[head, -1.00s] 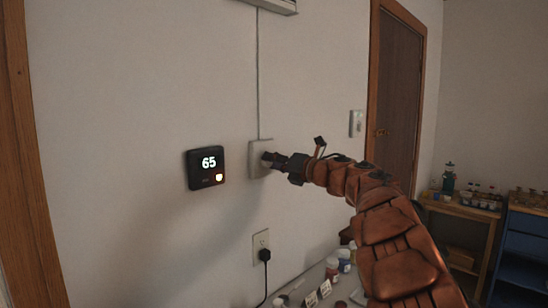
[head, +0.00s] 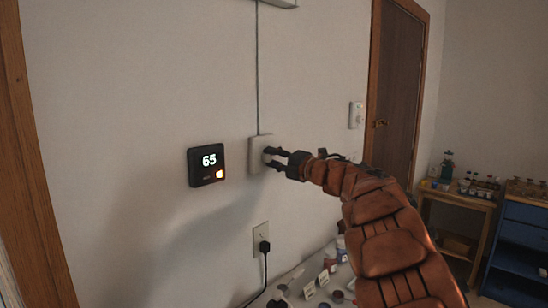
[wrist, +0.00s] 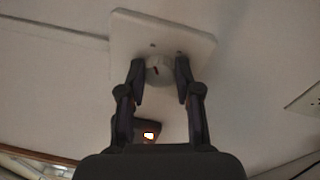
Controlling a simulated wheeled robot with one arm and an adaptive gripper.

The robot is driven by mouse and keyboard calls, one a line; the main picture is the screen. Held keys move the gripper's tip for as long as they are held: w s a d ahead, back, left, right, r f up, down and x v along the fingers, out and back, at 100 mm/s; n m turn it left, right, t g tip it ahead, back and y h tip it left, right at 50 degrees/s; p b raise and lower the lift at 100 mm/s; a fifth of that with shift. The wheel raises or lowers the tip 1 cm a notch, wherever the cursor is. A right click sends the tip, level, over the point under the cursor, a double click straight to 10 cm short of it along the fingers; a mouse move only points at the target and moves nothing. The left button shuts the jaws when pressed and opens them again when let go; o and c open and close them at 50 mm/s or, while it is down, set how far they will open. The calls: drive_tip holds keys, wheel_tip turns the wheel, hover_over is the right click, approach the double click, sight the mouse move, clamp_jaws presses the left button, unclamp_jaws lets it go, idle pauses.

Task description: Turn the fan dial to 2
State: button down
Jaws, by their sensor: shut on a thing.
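The fan dial (wrist: 158,72) is a small round pale knob with a dark reddish mark on its face, on a square white wall plate (wrist: 185,38). The plate (head: 256,143) also shows in the head view, right of the black display. My gripper (wrist: 160,82) has one finger on each side of the dial and is shut on it. In the head view my gripper (head: 270,158) reaches the plate from the right, and its fingers mostly hide the dial. No numbers can be read around the dial.
A black display (head: 206,165) reading 65 is on the wall to the left. An outlet (head: 261,240) with a black plug is below. A light switch (head: 356,115) and a brown door (head: 396,90) are to the right. Small jars and cards clutter the surface below.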

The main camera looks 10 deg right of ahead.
idle(0.3)
drive_tip(key=c, duration=0.8)
unclamp_jaws()
drive_tip(key=v, duration=1.2)
